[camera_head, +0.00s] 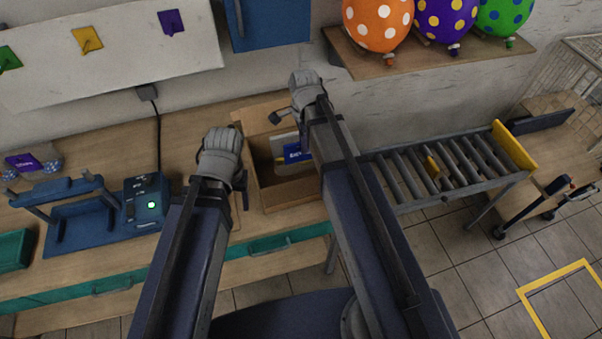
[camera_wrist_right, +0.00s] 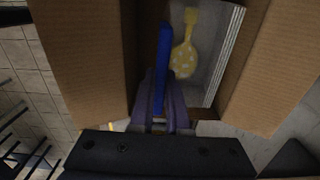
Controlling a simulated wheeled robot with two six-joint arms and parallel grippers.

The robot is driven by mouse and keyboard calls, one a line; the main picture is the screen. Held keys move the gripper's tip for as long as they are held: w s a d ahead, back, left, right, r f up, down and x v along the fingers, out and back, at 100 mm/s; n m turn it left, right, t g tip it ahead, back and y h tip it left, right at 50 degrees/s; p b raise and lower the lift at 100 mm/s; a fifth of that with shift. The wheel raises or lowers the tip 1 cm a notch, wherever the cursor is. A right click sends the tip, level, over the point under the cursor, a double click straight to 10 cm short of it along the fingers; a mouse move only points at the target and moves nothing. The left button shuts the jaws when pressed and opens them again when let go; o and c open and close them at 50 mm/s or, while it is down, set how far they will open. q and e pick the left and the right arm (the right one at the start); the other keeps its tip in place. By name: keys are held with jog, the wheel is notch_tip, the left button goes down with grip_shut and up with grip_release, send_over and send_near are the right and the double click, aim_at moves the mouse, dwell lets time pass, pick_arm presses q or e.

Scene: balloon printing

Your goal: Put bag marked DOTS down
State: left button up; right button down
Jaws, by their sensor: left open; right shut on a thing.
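The open cardboard box (camera_head: 268,196) stands on the bench. A blue bag (camera_head: 293,152) with pale lettering too small to read shows inside it, partly behind my right arm. In the right wrist view the blue bag (camera_wrist_right: 163,60) is seen edge-on, upright between the box walls. My right gripper (camera_wrist_right: 161,112) is shut on it. In the head view the right hand (camera_head: 305,92) is above the box's back edge, its fingertips hidden. My left gripper (camera_head: 228,172) is open beside the box's left side, its fingertips mostly hidden.
A pale packet with a yellow balloon picture (camera_wrist_right: 184,50) lies in the box. A roller conveyor (camera_head: 425,172) is to the right. A shelf (camera_head: 430,62) with three dotted balloons is behind.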

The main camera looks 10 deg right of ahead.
aim_at(303, 160)
jog(key=shift+f+b, duration=4.85)
jog(key=shift+f, duration=0.2)
jog(key=shift+r, duration=0.15)
jog(key=c, duration=0.9)
grip_release()
